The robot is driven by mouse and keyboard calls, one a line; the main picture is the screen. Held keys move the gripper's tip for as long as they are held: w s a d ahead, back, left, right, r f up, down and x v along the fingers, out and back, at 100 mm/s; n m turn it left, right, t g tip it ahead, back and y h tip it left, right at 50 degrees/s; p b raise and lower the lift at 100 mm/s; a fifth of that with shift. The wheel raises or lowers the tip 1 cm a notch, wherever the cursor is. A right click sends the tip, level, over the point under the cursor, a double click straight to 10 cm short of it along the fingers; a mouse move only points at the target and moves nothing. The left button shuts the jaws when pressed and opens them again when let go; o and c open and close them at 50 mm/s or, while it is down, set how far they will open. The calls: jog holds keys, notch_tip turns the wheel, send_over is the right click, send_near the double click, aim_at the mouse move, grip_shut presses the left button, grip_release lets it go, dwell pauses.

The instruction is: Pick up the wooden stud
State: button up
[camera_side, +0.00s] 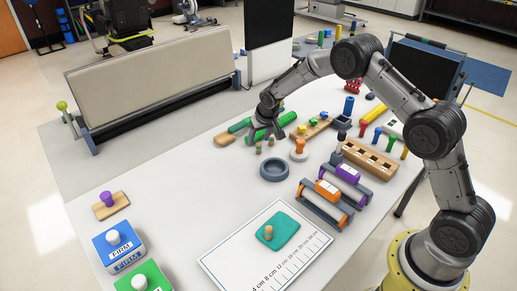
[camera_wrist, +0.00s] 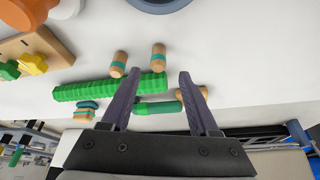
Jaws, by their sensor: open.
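Two small wooden studs with teal bands stand or lie close together on the white table; in the wrist view one stud (camera_wrist: 119,63) is left of the other stud (camera_wrist: 158,57). In the side view the small studs (camera_side: 258,148) are near my gripper (camera_side: 265,132). My gripper (camera_wrist: 160,74) is open, with nothing held between its fingers. In the wrist view the right-hand stud lies just beyond the gap between the fingertips, and the other is beyond the left fingertip. I cannot tell the height between fingertips and studs.
A green ridged bar (camera_wrist: 80,90) lies close by, partly behind the left finger. A green-and-wood handle (camera_wrist: 158,108) shows between the fingers. A dark grey bowl (camera_side: 274,170), an orange-topped peg (camera_side: 299,150) and a slotted wooden block (camera_side: 370,159) stand nearby. The table's left middle is clear.

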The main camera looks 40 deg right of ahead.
aim_at(259, 144)
jog(key=shift+s+x, duration=0.15)
jog(key=shift+x, duration=1.05)
jog(key=shift+s+x, duration=0.15)
jog(key=shift+x, duration=1.05)
jog(key=shift+f, duration=0.1)
grip_shut()
